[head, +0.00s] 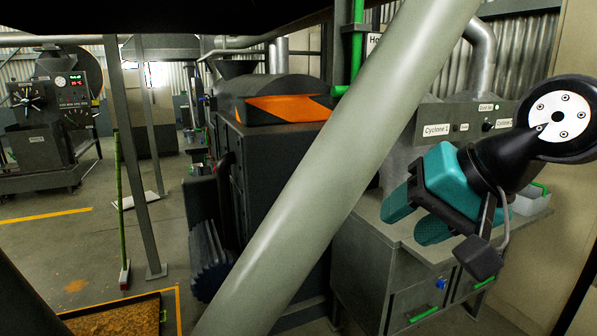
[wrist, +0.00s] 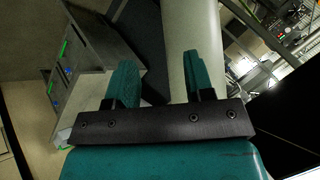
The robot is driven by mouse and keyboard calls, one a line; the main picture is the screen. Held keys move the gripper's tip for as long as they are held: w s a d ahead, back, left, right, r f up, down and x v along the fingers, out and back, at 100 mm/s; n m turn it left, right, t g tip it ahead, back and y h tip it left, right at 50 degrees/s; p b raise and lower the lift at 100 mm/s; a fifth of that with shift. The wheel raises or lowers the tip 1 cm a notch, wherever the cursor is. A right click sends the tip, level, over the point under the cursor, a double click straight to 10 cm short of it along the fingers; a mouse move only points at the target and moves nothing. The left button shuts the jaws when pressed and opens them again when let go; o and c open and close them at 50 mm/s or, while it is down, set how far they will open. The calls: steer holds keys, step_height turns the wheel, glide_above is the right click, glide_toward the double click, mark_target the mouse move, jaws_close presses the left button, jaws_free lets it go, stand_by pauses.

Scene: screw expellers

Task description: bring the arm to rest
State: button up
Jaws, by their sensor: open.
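My gripper (head: 418,222) is teal with a black wrist and shows at the right of the head view, in front of the grey cabinet with the cyclone labels. Its two teal fingers point down and to the left and stand apart with nothing between them. In the wrist view the fingers of my gripper (wrist: 158,80) are also spread and empty. A pale arm link of mine crosses the head view diagonally and hides part of the machine behind it. In the wrist view the pale link lies beyond the fingers.
The grey cabinet (head: 362,262) with green-handled drawers is behind my gripper. A dark machine with an orange panel (head: 285,108) stands in the middle. A control machine (head: 72,95) is at the far left. A tray of brown material (head: 115,318) lies on the floor. Open floor (head: 50,240) is at left.

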steer(key=s+f+n+g+h+b, duration=0.1)
steer(key=s+f+n+g, duration=0.4)
steer(key=s+f+n, duration=0.4)
steer(key=s+f, duration=0.1)
steer(key=s, duration=0.3)
steer(key=shift+d+g, duration=0.2)
steer(key=shift+g, duration=0.2)
steer(key=shift+c, duration=0.5)
